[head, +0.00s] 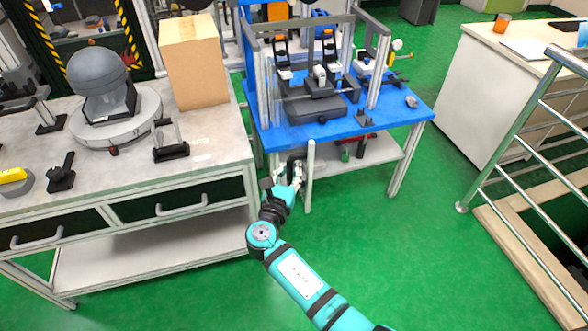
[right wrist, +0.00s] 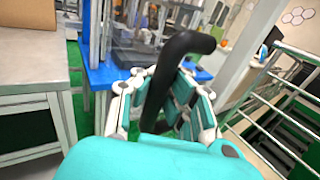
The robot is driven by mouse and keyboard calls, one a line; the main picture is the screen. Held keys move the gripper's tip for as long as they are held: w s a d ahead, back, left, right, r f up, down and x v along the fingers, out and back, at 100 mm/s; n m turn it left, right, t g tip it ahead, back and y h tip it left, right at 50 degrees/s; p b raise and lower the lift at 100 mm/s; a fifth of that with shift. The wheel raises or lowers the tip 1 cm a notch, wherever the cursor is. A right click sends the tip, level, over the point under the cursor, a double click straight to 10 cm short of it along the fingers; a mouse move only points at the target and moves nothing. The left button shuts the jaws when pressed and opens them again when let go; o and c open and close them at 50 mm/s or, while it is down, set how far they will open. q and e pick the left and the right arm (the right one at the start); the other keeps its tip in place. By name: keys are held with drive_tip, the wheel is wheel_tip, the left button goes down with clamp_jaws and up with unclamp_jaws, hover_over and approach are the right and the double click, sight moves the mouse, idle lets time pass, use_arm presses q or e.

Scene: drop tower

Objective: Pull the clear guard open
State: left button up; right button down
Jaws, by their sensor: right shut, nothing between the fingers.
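A test machine stands in a grey frame (head: 271,85) on a blue table. A pale upright bar (head: 310,172) stands out in front of the table's front edge. A black curved handle (head: 293,158) shows beside it. The clear panel of the guard itself is hard to make out. My right gripper (head: 288,177) is at the handle, in front of the table, with its jaws shut. In the right wrist view the black handle (right wrist: 188,45) rises across the fingers, but they do not grip it. My left gripper is not in view.
The blue table (head: 405,112) has a lower shelf. A grey workbench (head: 215,146) with drawers, a cardboard box (head: 194,62) and a round device (head: 98,80) stands at left. Metal railings (head: 520,125) stand at right. Green floor is free between them.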

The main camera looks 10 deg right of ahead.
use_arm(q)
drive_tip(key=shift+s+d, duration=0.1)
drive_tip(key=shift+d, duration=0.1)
use_arm(e)
drive_tip(key=shift+s+f, duration=0.3)
drive_tip(key=shift+f, duration=0.15)
drive_tip(key=c, duration=1.5)
unclamp_jaws()
drive_tip(key=shift+s+r, duration=0.35)
drive_tip(key=shift+o, duration=1.2)
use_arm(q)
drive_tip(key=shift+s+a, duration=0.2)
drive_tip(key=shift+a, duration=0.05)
use_arm(e)
drive_tip(key=shift+w, duration=0.2)
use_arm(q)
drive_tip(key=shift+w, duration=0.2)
use_arm(e)
drive_tip(key=v, duration=0.7)
drive_tip(key=shift+s+a, duration=0.1)
drive_tip(key=shift+s, duration=0.15)
drive_tip(key=shift+f, duration=0.1)
